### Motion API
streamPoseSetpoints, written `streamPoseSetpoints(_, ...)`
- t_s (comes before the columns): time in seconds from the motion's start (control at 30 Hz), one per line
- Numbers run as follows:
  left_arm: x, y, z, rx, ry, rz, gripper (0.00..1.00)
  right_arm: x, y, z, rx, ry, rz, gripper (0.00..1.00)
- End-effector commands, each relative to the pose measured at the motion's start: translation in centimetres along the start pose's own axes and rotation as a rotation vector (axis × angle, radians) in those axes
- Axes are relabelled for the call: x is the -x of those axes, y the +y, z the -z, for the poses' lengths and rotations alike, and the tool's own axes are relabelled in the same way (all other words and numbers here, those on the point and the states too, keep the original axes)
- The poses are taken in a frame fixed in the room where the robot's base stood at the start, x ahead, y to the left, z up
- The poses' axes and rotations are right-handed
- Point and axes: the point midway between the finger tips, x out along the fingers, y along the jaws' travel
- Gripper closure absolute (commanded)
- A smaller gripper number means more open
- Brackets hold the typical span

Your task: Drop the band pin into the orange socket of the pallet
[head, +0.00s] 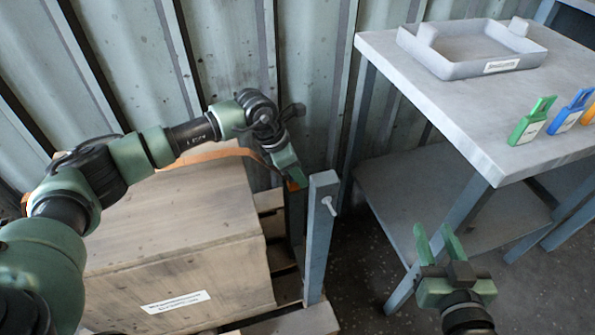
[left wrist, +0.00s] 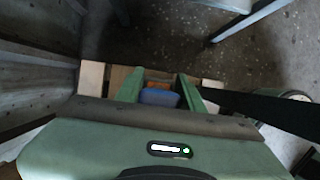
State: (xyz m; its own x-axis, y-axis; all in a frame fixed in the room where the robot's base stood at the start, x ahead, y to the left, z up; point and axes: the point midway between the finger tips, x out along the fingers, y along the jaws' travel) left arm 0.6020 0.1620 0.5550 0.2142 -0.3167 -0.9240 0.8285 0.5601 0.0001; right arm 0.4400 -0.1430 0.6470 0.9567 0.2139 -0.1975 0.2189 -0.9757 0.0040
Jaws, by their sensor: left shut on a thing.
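My left gripper (head: 287,167) points down behind the grey-blue post at the pallet's right side. In the left wrist view, its fingers (left wrist: 161,92) are shut on a blue piece (left wrist: 160,98), apparently the band pin. In that view an orange patch (left wrist: 157,85) shows just beyond the blue piece. In the head view an orange patch (head: 297,184) shows at the fingertips; I cannot tell whether it is the socket or the band. The pallet (head: 285,268) lies under the crate. The pin's lower end is hidden. My right gripper (head: 437,243) is open and empty.
An orange band (head: 235,152) runs over the wooden crate (head: 185,220). The upright post (head: 319,240) with a pale bolt (head: 328,205) stands close to my left gripper. A table (head: 440,108) at right holds a grey tray (head: 425,58) and coloured tags (head: 532,120).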

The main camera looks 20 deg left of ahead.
Motion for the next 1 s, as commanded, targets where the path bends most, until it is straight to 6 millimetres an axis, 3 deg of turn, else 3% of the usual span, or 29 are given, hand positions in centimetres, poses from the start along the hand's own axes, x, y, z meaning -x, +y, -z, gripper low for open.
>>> streamPoseSetpoints(0.87, -0.20, 0.00, 0.06, 0.000, -0.001, 0.000, 1.00, -0.09, -0.09, 0.67, 0.005, 0.034, 0.004, 0.64)
streamPoseSetpoints(0.9, -0.20, 0.00, 0.06, 0.000, -0.001, 0.000, 0.54, -0.09, -0.09, 0.66, 0.005, 0.034, 0.004, 0.64)
streamPoseSetpoints(0.97, -0.20, 0.00, 0.06, 0.000, 0.000, 0.000, 0.37, -0.09, -0.10, 0.66, 0.004, 0.034, 0.004, 0.64)
streamPoseSetpoints(1.0, -0.20, 0.00, 0.06, 0.000, 0.000, 0.000, 0.37, -0.09, -0.10, 0.66, 0.004, 0.034, 0.004, 0.64)
